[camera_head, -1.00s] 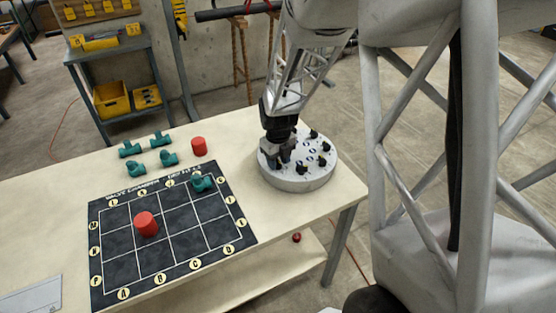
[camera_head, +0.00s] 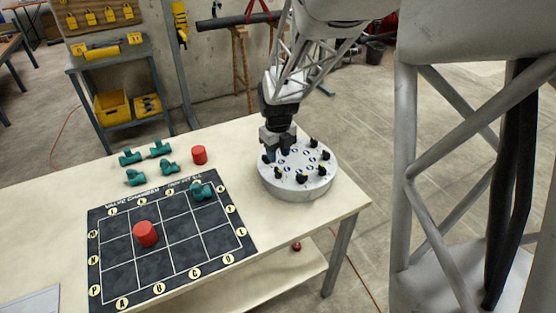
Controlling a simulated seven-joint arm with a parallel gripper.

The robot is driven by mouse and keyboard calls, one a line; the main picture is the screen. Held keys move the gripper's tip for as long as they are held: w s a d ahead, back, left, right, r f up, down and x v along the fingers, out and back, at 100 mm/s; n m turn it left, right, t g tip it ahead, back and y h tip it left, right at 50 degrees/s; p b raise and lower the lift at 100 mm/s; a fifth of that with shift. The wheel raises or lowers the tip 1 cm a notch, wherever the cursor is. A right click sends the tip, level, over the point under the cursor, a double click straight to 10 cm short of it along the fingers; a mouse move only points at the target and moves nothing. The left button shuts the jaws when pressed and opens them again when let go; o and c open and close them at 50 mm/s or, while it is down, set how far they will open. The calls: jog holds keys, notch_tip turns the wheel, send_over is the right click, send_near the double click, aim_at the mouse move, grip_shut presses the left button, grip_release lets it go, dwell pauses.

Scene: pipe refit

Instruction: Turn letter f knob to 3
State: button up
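A round grey-white disc (camera_head: 296,188) stands at the right end of the table. Several black knobs sit around its top near the rim, with blue and white marks further in. One knob (camera_head: 302,179) is at the front and another (camera_head: 325,155) at the right. The knob letters and numbers are too small to read. My gripper (camera_head: 276,155) points down over the disc's left back part. Its fingers hide that part, and I cannot tell whether they touch a knob or are open.
A black grid board (camera_head: 120,246) lies to the left, with a red cylinder (camera_head: 145,234) and a green pipe fitting (camera_head: 200,190) on it. Another red cylinder (camera_head: 199,155) and several green fittings (camera_head: 135,177) stand behind it. The table (camera_head: 258,228) is bare between board and disc.

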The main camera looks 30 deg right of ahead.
jog(key=shift+r, duration=0.5)
